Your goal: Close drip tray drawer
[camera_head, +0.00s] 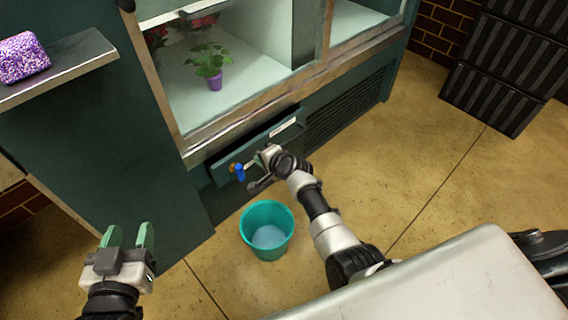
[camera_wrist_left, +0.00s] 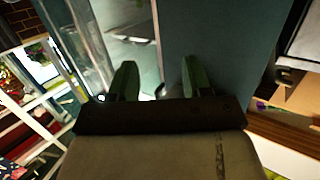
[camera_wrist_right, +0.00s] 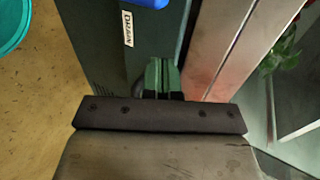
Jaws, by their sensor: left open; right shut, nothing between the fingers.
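The drip tray drawer (camera_head: 222,168) is a dark teal front low on the flower case, with a pale label (camera_head: 283,127). A dark gap shows along its top, so it looks partly pulled out. A blue valve handle (camera_head: 239,172) hangs at its front. My right gripper (camera_wrist_right: 163,74) is shut and empty, close against the dark teal front beside the "DRAIN" label (camera_wrist_right: 128,28); I cannot tell whether it touches. My left gripper (camera_head: 129,232) is open and empty at lower left, away from the drawer; its green fingers show in the left wrist view (camera_wrist_left: 156,78).
A teal bucket (camera_head: 267,230) stands on the floor below the valve. A vent grille (camera_head: 345,107) is right of the drawer. A potted plant (camera_head: 211,66) stands inside the case. Black crates (camera_head: 505,65) stack at upper right. The floor on the right is clear.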

